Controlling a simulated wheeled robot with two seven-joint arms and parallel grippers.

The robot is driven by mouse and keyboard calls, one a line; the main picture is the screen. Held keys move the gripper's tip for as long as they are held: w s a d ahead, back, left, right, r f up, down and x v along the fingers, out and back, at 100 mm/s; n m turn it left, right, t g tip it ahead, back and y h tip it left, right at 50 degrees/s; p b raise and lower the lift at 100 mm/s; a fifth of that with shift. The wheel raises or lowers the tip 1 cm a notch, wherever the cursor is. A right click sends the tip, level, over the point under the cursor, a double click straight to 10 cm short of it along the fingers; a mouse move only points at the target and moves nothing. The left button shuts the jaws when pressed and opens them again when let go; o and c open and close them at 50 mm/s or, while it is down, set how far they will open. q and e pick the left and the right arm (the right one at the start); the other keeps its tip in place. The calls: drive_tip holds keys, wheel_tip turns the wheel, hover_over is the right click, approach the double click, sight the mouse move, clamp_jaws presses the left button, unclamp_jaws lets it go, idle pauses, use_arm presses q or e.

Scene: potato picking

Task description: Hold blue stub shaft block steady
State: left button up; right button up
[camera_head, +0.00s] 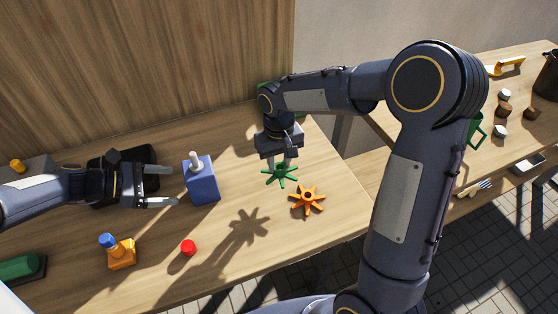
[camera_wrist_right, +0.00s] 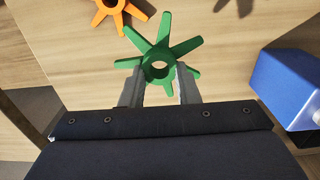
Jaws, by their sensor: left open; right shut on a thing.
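The blue stub shaft block (camera_head: 201,184) stands on the wooden table with a light grey shaft (camera_head: 195,160) sticking up from its top. It also shows at the right of the right wrist view (camera_wrist_right: 285,88). My left gripper (camera_head: 172,187) is open just left of the block, its fingers pointing at it; I see a small gap between them. My right gripper (camera_head: 280,164) is shut on a green spoked wheel (camera_head: 281,176) and holds it above the table, right of the block. The wheel's central hole shows in the right wrist view (camera_wrist_right: 158,68).
An orange spoked wheel (camera_head: 307,199) lies right of the green one. A black tray (camera_head: 120,165) lies behind my left gripper. A second table (camera_head: 460,160) stands at right.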

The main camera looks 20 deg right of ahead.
sight(199, 186)
use_arm(q)
drive_tip(key=b+x, duration=0.3)
drive_tip(key=x, duration=0.5)
use_arm(e)
wheel_tip(199, 186, down, 4)
drive_tip(key=shift+r, duration=0.15)
use_arm(q)
drive_tip(key=shift+b+x, duration=0.4)
drive_tip(key=shift+x, duration=0.35)
drive_tip(key=shift+c, duration=0.5)
drive_tip(key=c, duration=0.6)
drive_tip(key=o, duration=0.8)
